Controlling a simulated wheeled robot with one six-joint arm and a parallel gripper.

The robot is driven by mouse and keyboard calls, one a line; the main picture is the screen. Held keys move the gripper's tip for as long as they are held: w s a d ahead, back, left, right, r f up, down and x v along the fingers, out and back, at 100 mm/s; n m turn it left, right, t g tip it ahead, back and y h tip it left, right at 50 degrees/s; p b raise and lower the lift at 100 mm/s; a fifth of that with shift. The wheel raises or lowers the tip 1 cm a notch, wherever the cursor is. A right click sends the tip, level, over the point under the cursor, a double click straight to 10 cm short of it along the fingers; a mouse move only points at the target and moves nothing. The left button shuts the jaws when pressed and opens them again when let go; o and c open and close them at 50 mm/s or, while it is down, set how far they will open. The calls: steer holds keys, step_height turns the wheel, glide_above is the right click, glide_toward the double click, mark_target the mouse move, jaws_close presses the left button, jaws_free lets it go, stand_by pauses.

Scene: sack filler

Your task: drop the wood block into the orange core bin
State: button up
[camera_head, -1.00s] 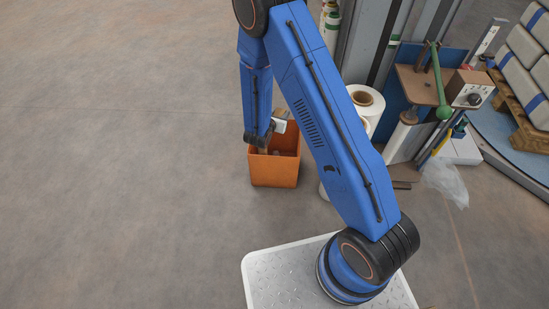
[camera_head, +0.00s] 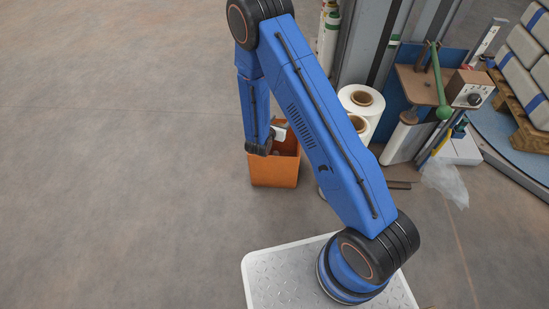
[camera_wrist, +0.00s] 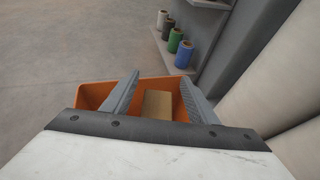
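The orange core bin (camera_head: 275,174) stands on the floor just beyond my base, partly hidden by my arm. It also shows in the wrist view (camera_wrist: 92,97), below my fingers. My gripper (camera_wrist: 160,86) is over the bin's opening, its two grey fingers spread apart. The tan wood block (camera_wrist: 157,104) shows between the fingers, with gaps on both sides, and appears to lie inside the bin. Its lower end is hidden by the gripper body. In the head view the gripper is mostly hidden behind my wrist, and I cannot make out the block.
White film rolls (camera_head: 362,101) stand right of the bin, close to my arm. A bench device with a green lever (camera_head: 441,90) and a crumpled clear bag (camera_head: 447,182) are farther right. Coloured spools (camera_wrist: 184,54) sit on a shelf beyond the bin. Floor at left is clear.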

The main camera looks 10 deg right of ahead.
stand_by(0.3)
steer(key=v, duration=1.7)
steer(key=shift+a+r, duration=0.15)
